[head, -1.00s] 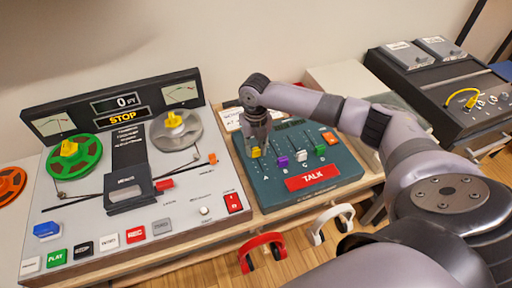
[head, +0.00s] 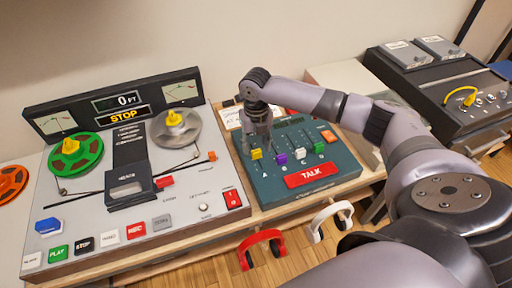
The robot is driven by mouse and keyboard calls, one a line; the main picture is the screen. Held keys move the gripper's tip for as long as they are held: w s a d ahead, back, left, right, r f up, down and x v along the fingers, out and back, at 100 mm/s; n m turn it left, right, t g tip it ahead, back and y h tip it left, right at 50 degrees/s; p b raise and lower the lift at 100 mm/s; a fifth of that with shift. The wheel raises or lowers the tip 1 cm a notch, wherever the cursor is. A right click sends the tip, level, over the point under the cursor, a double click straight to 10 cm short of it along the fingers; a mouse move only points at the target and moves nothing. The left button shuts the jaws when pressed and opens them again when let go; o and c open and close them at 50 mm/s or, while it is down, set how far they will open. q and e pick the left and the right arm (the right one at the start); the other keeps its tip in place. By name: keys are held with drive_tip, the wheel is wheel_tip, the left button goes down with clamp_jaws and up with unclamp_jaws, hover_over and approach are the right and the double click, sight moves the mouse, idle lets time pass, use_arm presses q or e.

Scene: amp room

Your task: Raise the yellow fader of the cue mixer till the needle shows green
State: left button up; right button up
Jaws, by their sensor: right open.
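The cue mixer (head: 345,170) is a teal sloped box on the bench, with a red TALK button (head: 311,174) at its front. Its yellow fader (head: 257,154) is the leftmost in the row and sits low, above the letter A. My right gripper (head: 262,144) is open and points down just behind and above the yellow cap; whether it touches the cap I cannot tell. The gripper and wrist cover the mixer's upper left part, and I can make out no needle on the mixer. My left gripper is out of view.
Purple (head: 281,159), white (head: 300,154) and green (head: 319,147) faders stand right of the yellow one, with an orange cap (head: 329,136) beyond. A tape machine (head: 180,222) stands left. Headphones (head: 262,245) hang below the bench edge. A patch unit (head: 425,90) stands right.

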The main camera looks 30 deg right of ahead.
sight(256, 150)
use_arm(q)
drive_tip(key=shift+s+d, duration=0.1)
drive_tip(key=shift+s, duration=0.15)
use_arm(e)
wheel_tip(256, 150, up, 10)
drive_tip(key=shift+s+r, duration=0.15)
drive_tip(key=shift+c, duration=0.2)
